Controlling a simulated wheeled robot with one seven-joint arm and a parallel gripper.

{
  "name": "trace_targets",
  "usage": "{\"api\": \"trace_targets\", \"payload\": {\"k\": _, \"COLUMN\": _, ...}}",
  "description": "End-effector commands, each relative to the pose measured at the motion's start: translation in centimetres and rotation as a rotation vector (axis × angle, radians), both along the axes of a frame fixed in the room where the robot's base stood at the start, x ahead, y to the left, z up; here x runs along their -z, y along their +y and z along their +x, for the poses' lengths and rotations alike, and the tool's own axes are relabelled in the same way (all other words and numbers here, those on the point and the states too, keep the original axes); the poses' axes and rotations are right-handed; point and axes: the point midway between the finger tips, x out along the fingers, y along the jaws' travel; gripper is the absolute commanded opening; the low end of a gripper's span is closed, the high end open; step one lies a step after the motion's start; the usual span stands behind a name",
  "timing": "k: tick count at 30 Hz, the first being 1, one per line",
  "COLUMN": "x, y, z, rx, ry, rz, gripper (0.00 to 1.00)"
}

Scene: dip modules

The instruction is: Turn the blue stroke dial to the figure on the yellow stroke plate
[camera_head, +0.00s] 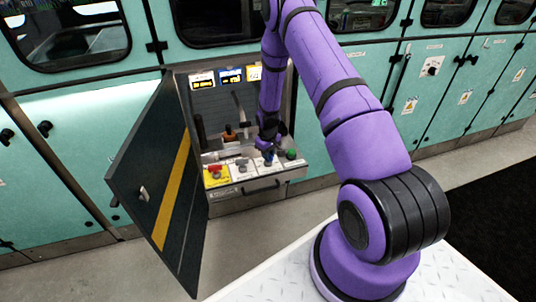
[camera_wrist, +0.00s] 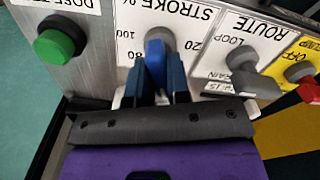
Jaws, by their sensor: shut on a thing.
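The blue stroke dial (camera_wrist: 157,52) sits on a white panel plate (camera_wrist: 190,20) marked STROKE %, with figures such as 20, 80 and 100 around it. My gripper (camera_wrist: 161,74) is shut on the dial, one dark blue finger on each side. The dial's pointing mark is hidden, so its setting cannot be read. In the head view my gripper (camera_head: 268,148) reaches down to the dial inside the open cabinet. A yellow plate (camera_head: 254,73) hangs at the cabinet's upper back, partly beside my arm; its figure is too small to read.
A green button (camera_wrist: 55,42) lies left of the dial in the wrist view. The grey ROUTE selector (camera_wrist: 242,60) and a red switch on a yellow plate (camera_wrist: 305,80) lie right. The dark cabinet door (camera_head: 150,190) stands open at left. White and blue plates (camera_head: 231,75) hang above.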

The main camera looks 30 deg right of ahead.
Motion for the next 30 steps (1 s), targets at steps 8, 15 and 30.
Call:
{"api": "trace_targets", "payload": {"k": 8, "x": -0.03, "y": 0.01, "z": 0.04, "rx": 0.211, "ry": -0.001, "rz": 0.0, "gripper": 0.0}}
{"api": "trace_targets", "payload": {"k": 15, "x": -0.04, "y": -0.04, "z": 0.02, "rx": 0.325, "ry": 0.0, "rz": -0.001, "gripper": 0.0}}
{"api": "trace_targets", "payload": {"k": 30, "x": -0.04, "y": -0.03, "z": 0.03, "rx": 0.381, "ry": 0.0, "rz": 0.0, "gripper": 0.0}}
